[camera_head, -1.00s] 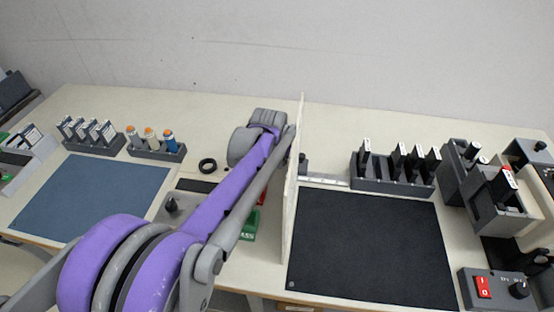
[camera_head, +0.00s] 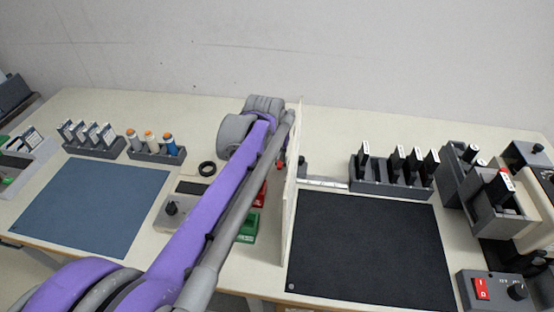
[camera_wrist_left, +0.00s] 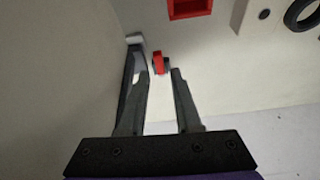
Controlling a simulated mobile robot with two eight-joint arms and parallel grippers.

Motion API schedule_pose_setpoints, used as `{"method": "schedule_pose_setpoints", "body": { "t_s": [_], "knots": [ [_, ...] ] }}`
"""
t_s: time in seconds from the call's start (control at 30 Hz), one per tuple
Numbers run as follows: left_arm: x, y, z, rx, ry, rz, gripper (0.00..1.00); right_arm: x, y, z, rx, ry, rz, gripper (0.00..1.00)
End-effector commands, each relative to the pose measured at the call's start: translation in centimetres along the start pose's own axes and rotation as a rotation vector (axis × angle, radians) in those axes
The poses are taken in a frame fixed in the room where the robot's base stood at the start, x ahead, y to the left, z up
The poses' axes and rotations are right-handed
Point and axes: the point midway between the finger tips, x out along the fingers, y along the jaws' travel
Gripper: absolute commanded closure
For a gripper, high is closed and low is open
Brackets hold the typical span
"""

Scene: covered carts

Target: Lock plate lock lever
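In the left wrist view a small red lever (camera_wrist_left: 158,62) stands on the pale surface, just beyond my left gripper (camera_wrist_left: 160,76). The gripper's two grey fingers are apart, with nothing held between them. The lever lines up with the gap, nearer the left finger. A small red part, likely the same lever (camera_head: 281,163), shows in the head view beside the upright white panel (camera_head: 292,215). My left arm reaches over the table to this panel, and its gripper is hidden in the head view. My right gripper is not in view.
A red bin (camera_head: 260,194) and green bin (camera_head: 247,228) stand left of the panel, near a knob box (camera_head: 173,209) and black ring (camera_head: 207,168). A dark mat (camera_head: 370,250) lies right of it. The blue mat (camera_head: 95,205) is clear.

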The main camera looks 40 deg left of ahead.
Motion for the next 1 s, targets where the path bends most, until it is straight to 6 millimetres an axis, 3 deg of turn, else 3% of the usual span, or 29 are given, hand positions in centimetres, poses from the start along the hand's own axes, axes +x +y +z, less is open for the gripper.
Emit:
{"method": "schedule_pose_setpoints", "body": {
  "t_s": [0.1, 0.3, 1.0],
  "knots": [
    [-2.2, 0.0, 0.0, -0.001, 0.000, 0.000, 0.68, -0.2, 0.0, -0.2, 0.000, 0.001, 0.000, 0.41],
    [-4.1, 0.0, 0.0, -0.001, 0.000, 0.000, 0.68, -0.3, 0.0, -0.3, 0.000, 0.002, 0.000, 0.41],
    [-4.3, 0.0, 0.0, 0.000, 0.000, 0.000, 0.68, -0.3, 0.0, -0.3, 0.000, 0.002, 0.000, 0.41]
  ]
}}
